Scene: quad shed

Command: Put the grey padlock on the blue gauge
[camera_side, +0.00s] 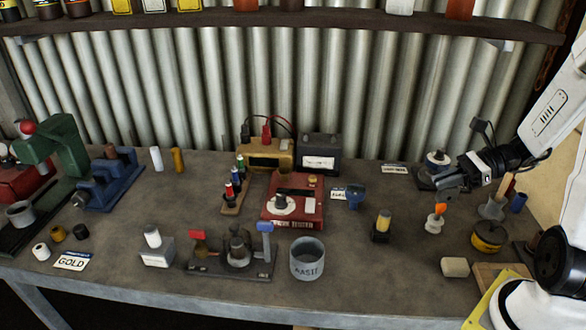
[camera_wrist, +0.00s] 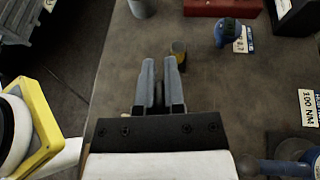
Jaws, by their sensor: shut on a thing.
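My gripper (camera_side: 447,181) is raised above the right part of the bench in the side view. In the wrist view, its two grey fingers (camera_wrist: 161,72) point away from the camera with a narrow gap between them. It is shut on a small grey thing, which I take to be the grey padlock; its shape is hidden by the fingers. The blue gauge (camera_side: 357,195) stands on the bench to the left of my gripper, beside a white label. It also shows in the wrist view (camera_wrist: 228,33), ahead and to the right of the fingertips, apart from them.
A yellow-topped dark piece (camera_side: 383,224) stands between the gauge and the front edge. A red tester (camera_side: 293,207) and a grey cup (camera_side: 307,259) are farther left. An orange-tipped white piece (camera_side: 436,218) and a yellow tin (camera_side: 488,238) stand near my gripper. Bare bench surrounds the gauge's right side.

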